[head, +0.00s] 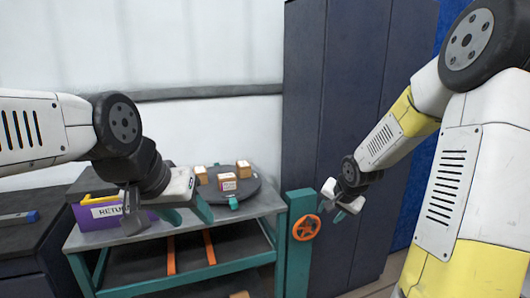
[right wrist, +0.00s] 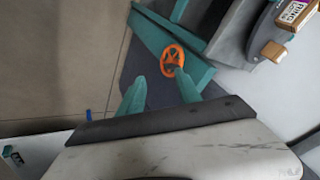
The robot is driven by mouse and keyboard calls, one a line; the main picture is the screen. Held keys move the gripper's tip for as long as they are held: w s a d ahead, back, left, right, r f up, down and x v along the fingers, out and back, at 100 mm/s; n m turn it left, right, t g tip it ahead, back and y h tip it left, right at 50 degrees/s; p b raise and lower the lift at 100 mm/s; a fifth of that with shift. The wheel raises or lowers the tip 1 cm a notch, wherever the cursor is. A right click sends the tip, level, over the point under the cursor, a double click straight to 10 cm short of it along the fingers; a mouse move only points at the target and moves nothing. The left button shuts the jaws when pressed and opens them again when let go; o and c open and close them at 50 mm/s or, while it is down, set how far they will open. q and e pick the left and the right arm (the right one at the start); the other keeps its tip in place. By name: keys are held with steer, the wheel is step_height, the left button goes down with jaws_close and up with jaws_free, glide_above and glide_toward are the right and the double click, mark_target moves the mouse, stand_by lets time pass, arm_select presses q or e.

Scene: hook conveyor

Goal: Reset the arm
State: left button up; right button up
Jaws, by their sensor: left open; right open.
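My left gripper (head: 188,214) hangs over the front of the table, with its teal fingers apart and nothing between them. My right gripper (head: 340,213) is at the right, in front of the dark cabinet and close to the orange handwheel on the teal post. In the right wrist view its two teal fingers (right wrist: 160,88) are spread and empty, and the orange handwheel (right wrist: 172,60) shows beyond the tips. I cannot tell whether the right gripper touches the wheel or post; it appears apart.
A teal-framed table (head: 240,263) holds a dark round turntable (head: 258,186) with several small boxes (head: 228,182). A purple bin (head: 88,222) marked "RETU..." stands at its left. The teal post (head: 296,262) with its handwheel stands at the table's right. A tall dark cabinet (head: 325,100) is behind.

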steer(key=s+a+r+n, duration=0.2)
steer(key=s+r, duration=0.3)
steer(key=s, duration=0.3)
steer(key=s+a+r+n, duration=0.2)
steer(key=s+r+n, duration=0.1)
steer(key=s+r, duration=0.3)
steer(key=s+a+r+n+y, duration=0.1)
steer(key=s+r, duration=0.4)
steer(key=s, duration=0.6)
steer(key=shift+a+r+n, duration=0.2)
steer(key=shift+a+n, duration=0.2)
steer(key=shift+n, duration=0.4)
steer(key=shift+w, duration=0.1)
